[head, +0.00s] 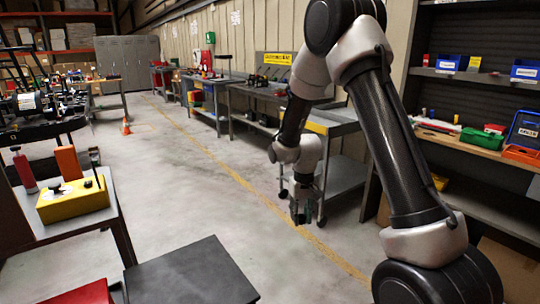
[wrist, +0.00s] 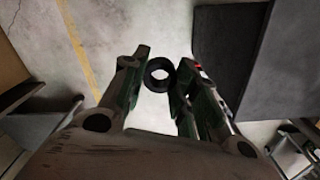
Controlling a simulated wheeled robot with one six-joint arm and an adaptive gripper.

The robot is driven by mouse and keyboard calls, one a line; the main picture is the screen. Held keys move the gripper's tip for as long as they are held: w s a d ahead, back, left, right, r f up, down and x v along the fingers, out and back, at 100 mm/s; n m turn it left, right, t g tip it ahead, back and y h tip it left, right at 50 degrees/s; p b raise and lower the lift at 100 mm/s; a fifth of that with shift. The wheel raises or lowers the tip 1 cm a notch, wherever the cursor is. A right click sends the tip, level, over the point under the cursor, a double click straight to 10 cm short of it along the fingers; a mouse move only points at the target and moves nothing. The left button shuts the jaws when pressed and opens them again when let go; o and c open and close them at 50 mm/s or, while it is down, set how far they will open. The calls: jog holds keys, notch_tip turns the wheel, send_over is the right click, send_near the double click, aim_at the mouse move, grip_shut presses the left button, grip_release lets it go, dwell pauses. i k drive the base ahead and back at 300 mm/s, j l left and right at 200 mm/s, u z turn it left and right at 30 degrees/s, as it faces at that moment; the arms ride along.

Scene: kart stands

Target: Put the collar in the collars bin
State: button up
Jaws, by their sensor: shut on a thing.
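The collar (wrist: 159,75) is a small dark ring, held between the fingertips of my gripper (wrist: 164,64) in the wrist view, its hole facing the camera. In the head view my gripper (head: 304,213) hangs pointing down over the open floor. The collar cannot be made out clearly there. Blue bins with white labels stand on the right shelf, one at the left (head: 448,63) and one at the right (head: 524,70). The labels are too small to read, so I cannot tell which is the collars bin.
A grey cart (head: 345,172) stands behind my gripper. A green bin (head: 495,129) and an orange tray (head: 521,154) sit on the right worktop. A dark tabletop (head: 190,274) is at the front, beside a table with a yellow box (head: 73,200).

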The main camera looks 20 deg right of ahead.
aim_at(448, 69)
jog(key=i+l+z, duration=0.45)
jog(key=l, duration=0.45)
jog(key=i+l+z, duration=0.4)
jog(key=i+l, duration=0.3)
jog(key=i+j+z, duration=0.35)
jog(key=i, duration=0.2)
jog(key=i+j+z, duration=0.35)
jog(key=i+j, duration=0.15)
jog(key=j+z, duration=0.3)
jog(key=j, duration=0.55)
jog(key=j+z, duration=0.3)
jog(key=j, duration=0.6)
jog(key=i, duration=0.05)
